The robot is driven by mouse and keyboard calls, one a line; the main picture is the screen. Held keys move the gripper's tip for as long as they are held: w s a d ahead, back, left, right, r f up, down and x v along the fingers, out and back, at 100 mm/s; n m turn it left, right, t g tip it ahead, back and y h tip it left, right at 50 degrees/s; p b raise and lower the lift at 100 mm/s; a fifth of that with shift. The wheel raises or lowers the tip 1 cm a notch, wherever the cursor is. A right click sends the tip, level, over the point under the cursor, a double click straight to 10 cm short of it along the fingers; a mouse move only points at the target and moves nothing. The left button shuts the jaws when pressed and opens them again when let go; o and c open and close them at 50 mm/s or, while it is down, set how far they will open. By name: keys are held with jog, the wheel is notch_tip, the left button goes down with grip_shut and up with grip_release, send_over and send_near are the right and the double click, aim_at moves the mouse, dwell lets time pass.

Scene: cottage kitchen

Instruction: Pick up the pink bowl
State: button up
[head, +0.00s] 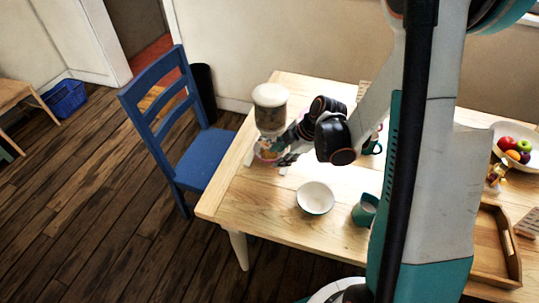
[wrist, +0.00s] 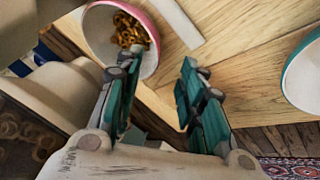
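The pink bowl (wrist: 153,36) shows at the top left of the wrist view, white inside, with brown pretzel-like pieces in it. In the head view the pink bowl (head: 262,155) is at the table's left side, largely hidden by my gripper and a jar. My gripper (wrist: 156,70) is open and empty, its two teal fingers apart. In the wrist view the left finger overlaps the bowl's near rim, and I cannot tell whether they touch. In the head view my gripper (head: 287,157) is low, just right of the bowl.
A white and teal bowl (head: 315,197) and a teal mug (head: 364,210) are to the right. A wooden tray (head: 512,262) and fruit bowl (head: 498,130) are farther right. A blue chair (head: 200,157) stands at the left.

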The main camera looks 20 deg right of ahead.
jog(key=b+x, duration=0.1)
jog(key=x, duration=0.3)
jog(key=shift+w+b, duration=0.2)
jog(key=shift+b, duration=0.1)
grip_shut()
jog(key=shift+d+r, duration=0.1)
